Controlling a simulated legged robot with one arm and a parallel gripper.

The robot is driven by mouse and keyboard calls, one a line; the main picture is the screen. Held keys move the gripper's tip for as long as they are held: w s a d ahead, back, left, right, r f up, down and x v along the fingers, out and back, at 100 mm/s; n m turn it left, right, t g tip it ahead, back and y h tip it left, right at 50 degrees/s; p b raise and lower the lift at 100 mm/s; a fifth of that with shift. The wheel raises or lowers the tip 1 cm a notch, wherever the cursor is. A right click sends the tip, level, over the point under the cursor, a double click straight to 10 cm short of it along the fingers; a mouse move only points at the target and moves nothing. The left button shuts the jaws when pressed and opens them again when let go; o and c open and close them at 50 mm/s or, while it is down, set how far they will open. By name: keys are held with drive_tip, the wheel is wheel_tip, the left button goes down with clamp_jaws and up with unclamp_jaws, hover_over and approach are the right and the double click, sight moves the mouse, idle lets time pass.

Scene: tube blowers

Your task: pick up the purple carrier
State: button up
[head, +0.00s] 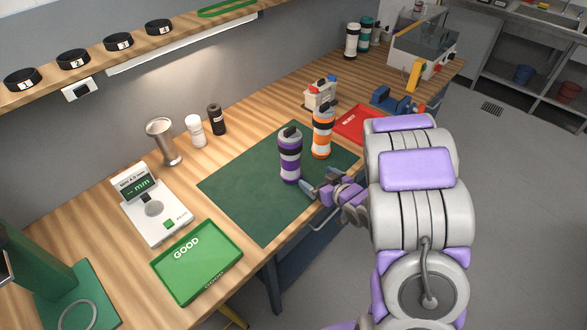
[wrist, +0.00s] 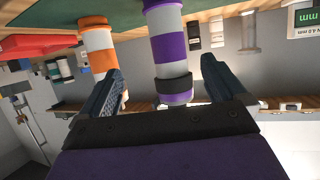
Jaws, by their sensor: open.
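The purple carrier (head: 290,158) is an upright cylinder with purple and light grey bands and a black top, standing on the green mat (head: 240,205). My gripper (head: 312,187) is just to the right of its lower part in the head view, with the jaws open. In the wrist view, which looks upside down, the purple carrier (wrist: 170,50) shows between the two spread fingers (wrist: 160,85). The fingers appear apart from it; I cannot tell the exact gap.
An orange-and-white carrier (head: 322,135) stands close to the right, behind the purple one. A red tray (head: 362,119) is behind it. A green GOOD tray (head: 197,262) and a white gauge (head: 153,208) lie to the left. The mat's left part is clear.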

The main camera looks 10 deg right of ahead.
sight(297, 167)
drive_tip(key=b+x, duration=0.1)
drive_tip(key=x, duration=0.3)
drive_tip(key=a+b+x, duration=0.1)
drive_tip(key=x, duration=0.4)
drive_tip(key=shift+a, duration=0.25)
drive_tip(key=shift+w+d+f+b, duration=0.15)
drive_tip(key=shift+w+d+b, duration=0.15)
drive_tip(key=shift+w+b, duration=0.05)
drive_tip(key=shift+w, duration=0.2)
drive_tip(key=w+a, duration=0.1)
drive_tip(key=w+a+f+b, duration=0.1)
drive_tip(key=w+a+b, duration=0.1)
drive_tip(key=w, duration=0.1)
drive_tip(key=shift+w+f, duration=0.1)
drive_tip(key=shift+f, duration=0.2)
drive_tip(key=shift+d+r, duration=0.1)
drive_tip(key=shift+d, duration=0.25)
drive_tip(key=shift+c, duration=0.5)
drive_tip(key=shift+d, duration=0.15)
drive_tip(key=c, duration=0.3)
drive_tip(key=shift+a, duration=0.35)
drive_tip(key=c, duration=0.6)
drive_tip(key=shift+c, duration=0.9)
